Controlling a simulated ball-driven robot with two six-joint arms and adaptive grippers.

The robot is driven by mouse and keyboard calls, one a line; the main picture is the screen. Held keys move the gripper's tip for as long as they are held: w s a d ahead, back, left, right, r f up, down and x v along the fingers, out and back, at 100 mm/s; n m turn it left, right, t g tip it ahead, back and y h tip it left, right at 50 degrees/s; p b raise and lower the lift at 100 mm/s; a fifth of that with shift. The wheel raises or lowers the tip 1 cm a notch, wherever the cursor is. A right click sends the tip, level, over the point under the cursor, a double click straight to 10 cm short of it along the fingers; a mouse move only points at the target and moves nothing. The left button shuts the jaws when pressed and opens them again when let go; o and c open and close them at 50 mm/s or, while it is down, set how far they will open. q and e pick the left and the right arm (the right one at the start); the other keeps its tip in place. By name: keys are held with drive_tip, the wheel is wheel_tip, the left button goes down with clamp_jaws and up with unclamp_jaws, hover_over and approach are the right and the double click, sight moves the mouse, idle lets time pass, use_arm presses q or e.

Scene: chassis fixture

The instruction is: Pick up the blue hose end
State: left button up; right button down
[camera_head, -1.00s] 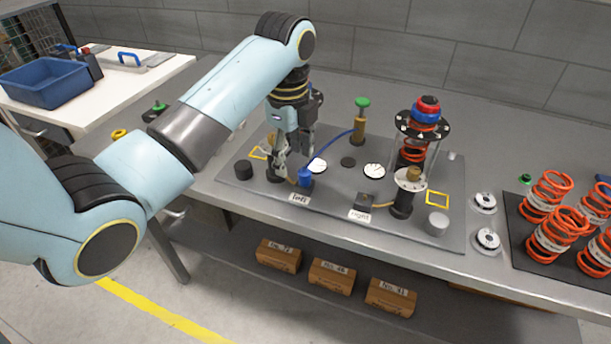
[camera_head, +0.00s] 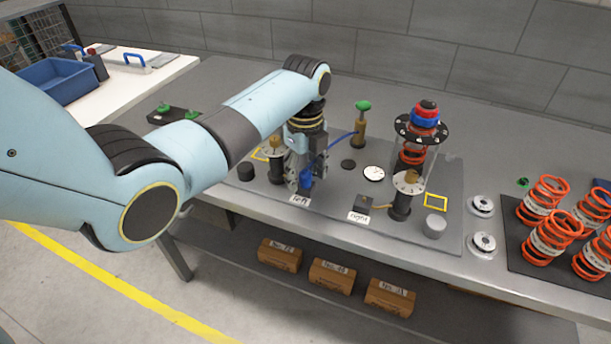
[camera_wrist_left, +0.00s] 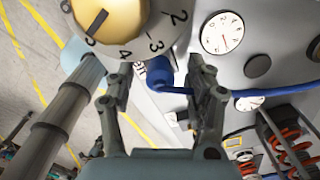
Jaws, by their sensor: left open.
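My left gripper (camera_head: 305,177) is low over the hose end, open, fingers pointing down. In the left wrist view the blue hose end (camera_wrist_left: 159,74) shows between the two spread fingers of my left gripper (camera_wrist_left: 160,78), apart from both, with the hose passing the right finger. My right gripper is in neither view.
A numbered dial with a brass knob (camera_wrist_left: 112,14) is close to the left gripper.

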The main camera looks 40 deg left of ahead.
use_arm(q)
drive_tip(key=shift+f, duration=0.35)
clamp_jaws()
drive_tip(key=shift+r, duration=0.1)
